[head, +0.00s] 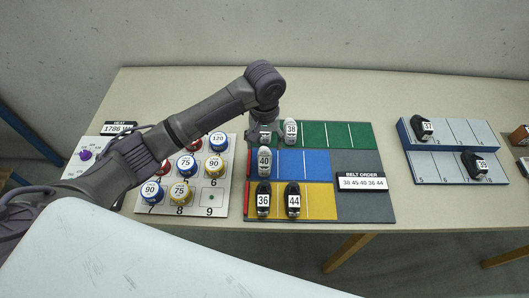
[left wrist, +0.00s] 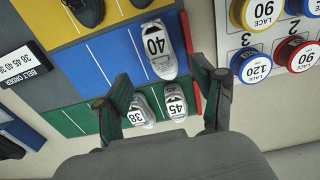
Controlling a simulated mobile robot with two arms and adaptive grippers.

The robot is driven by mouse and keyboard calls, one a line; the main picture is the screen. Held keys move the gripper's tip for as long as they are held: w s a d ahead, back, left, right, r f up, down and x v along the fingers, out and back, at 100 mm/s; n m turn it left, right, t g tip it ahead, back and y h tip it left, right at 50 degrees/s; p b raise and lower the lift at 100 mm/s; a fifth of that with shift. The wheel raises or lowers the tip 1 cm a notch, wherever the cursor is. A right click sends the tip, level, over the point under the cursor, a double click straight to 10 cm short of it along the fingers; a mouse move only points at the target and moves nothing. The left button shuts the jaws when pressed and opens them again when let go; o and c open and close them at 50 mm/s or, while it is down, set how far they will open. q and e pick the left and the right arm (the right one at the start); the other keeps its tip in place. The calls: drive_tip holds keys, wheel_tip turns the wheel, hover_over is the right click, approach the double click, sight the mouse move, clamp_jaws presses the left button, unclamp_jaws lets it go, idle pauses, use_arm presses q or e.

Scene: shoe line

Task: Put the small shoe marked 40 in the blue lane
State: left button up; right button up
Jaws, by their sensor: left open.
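The white shoe marked 40 (head: 264,161) stands in the left end of the blue lane (head: 313,162). In the left wrist view the shoe marked 40 (left wrist: 153,50) lies wholly on blue, just beyond my fingertips. My left gripper (left wrist: 166,85) is open and empty, apart from that shoe. In the head view the left gripper (head: 268,113) hangs over the left end of the green lane (head: 336,134), its fingers mostly hidden by the arm. My right gripper is not in view.
White shoes 45 (left wrist: 176,102) and 38 (head: 290,131) stand in the green lane. Dark shoes 36 (head: 263,201) and 44 (head: 293,201) stand in the yellow lane (head: 320,202). Dark shoes 37 (head: 423,128) and 39 (head: 474,166) are on the rack (head: 440,170). Lace spools (head: 180,193) stand left.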

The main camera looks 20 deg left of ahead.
sight(264, 157)
use_arm(q)
drive_tip(key=shift+r, duration=2.35)
drive_tip(key=shift+s+f, duration=0.1)
